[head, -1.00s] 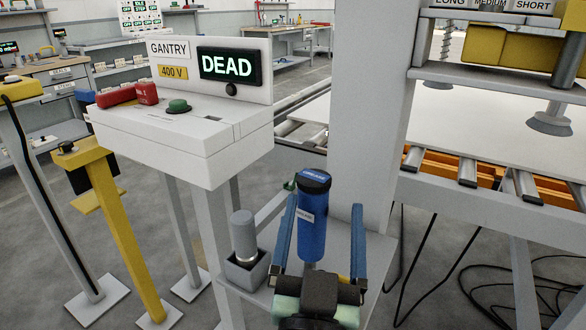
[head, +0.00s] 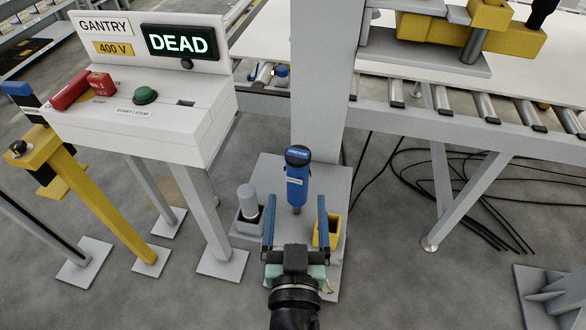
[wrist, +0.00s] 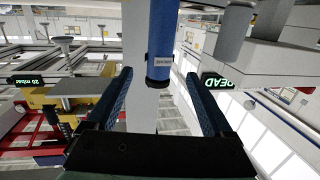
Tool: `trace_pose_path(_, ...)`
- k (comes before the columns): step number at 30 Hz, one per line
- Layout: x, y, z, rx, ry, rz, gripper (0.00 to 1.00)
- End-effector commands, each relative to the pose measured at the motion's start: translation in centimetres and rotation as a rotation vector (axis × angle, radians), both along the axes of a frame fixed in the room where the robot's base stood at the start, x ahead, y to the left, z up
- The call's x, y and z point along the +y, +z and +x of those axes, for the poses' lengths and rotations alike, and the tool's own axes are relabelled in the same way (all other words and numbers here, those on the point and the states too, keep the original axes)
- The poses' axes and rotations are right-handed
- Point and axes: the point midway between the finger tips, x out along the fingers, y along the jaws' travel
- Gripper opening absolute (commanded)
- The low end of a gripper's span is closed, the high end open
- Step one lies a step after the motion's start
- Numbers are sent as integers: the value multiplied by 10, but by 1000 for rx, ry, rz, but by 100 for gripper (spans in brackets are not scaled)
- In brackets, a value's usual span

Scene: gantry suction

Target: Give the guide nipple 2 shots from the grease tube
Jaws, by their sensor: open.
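The grease tube (head: 297,182) is a blue cylinder with a darker cap and a pale label, upright with its narrow end down, in front of the grey post. My gripper (head: 295,198) is open, its two blue fingers to either side of the tube in the head view. In the wrist view the tube (wrist: 162,35) shows between the open fingers (wrist: 160,76), with a gap on each side. I cannot tell how far beyond the fingertips it is. I cannot make out the guide nipple in either view.
A grey canister (head: 247,201) stands in a holder left of the tube; a yellow bin (head: 329,228) is to the right. The gantry console (head: 150,120) reads DEAD. The grey post (head: 322,95) and roller conveyor (head: 445,110) stand behind. Cables (head: 450,190) lie on the floor at right.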

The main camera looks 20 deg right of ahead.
Motion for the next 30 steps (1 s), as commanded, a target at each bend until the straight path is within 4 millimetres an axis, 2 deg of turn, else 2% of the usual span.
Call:
trace_pose_path(3, -8, 2, 21, -4, 1, 1, 86)
trace_pose_path(9, -20, 0, 49, -2, 0, 0, 86)
trace_pose_path(17, -26, -2, 63, -2, 1, 2, 86)
trace_pose_path(25, -40, -2, 95, -3, -1, 1, 86)
trace_pose_path(30, -44, -4, 106, -2, 0, 1, 86)
